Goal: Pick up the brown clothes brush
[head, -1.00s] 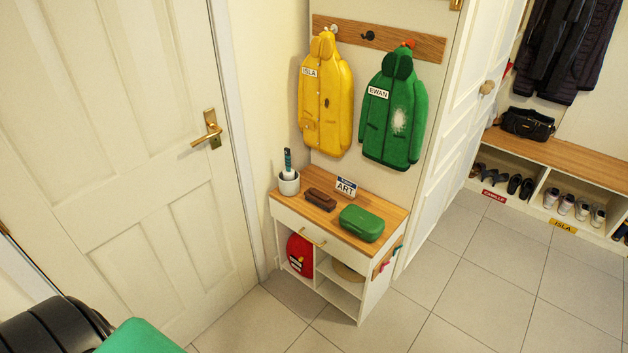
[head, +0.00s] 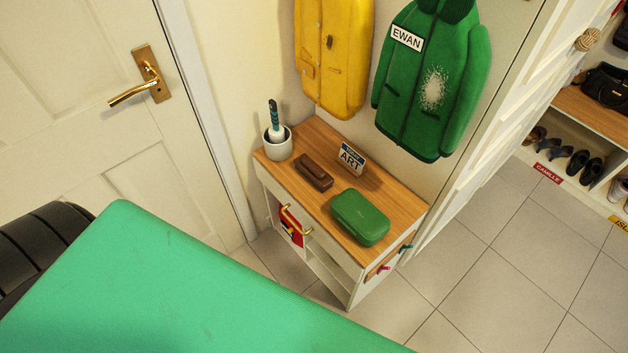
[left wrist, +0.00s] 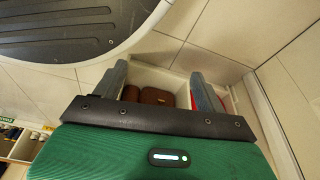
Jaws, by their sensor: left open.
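The brown clothes brush (head: 314,172) lies on the wooden top of the small white cabinet (head: 284,183) in the head view. The left gripper is outside the head view, where my green arm covers the lower left. My right gripper is not in view.
A white pot (head: 277,147) holding a teal-handled tool stands left of the brush. Yellow (head: 333,60) and green (head: 432,85) coats hang above. Floor tiles (head: 490,265) at right are clear.

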